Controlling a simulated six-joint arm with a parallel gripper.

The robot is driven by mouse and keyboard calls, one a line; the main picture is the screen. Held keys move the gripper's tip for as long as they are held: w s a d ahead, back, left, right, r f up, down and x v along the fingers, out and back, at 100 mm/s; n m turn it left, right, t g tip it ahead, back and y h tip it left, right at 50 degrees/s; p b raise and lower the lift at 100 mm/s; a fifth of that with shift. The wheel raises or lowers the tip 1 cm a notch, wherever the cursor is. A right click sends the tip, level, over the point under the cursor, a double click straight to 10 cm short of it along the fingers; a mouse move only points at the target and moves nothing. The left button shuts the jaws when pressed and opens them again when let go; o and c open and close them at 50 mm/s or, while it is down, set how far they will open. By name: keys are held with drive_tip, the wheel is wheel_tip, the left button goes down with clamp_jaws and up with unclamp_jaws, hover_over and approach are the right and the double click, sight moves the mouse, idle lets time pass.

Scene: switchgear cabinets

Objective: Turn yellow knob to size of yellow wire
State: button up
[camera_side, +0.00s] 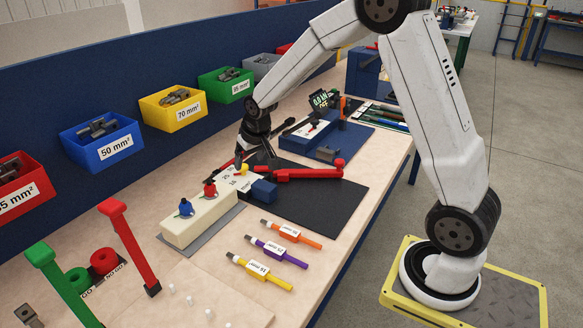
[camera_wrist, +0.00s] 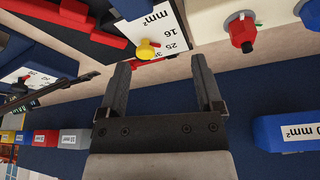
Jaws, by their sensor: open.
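The yellow knob (camera_wrist: 147,48) sits on a dial plate (camera_wrist: 172,22) marked mm², with 16 and 25 readable and a lower number partly hidden. Its pointer extends right, seemingly toward 25. My gripper (camera_wrist: 161,64) is open, its two fingers apart, near the knob and not around it. In the side view my gripper (camera_side: 257,158) hangs just above and beside the yellow knob (camera_side: 244,170). The yellow wire (camera_side: 260,272) lies on the table at the front, with a white label too small to read surely.
A red knob (camera_side: 210,188) and a blue knob (camera_side: 186,207) stand on the cream block. A red-handled tool (camera_side: 310,173) lies on the black mat right of my gripper. Purple (camera_side: 278,252) and orange (camera_side: 291,234) wires lie beside the yellow one. Labelled bins line the blue wall.

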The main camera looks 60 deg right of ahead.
drive_tip(key=m, duration=0.1)
approach(244, 167)
drive_tip(key=f, duration=0.1)
drive_tip(key=shift+w+h, duration=0.3)
drive_tip(key=shift+f, duration=0.1)
drive_tip(key=shift+x, duration=3.85)
drive_tip(key=shift+w+a, duration=0.1)
drive_tip(key=shift+w, duration=0.05)
clamp_jaws()
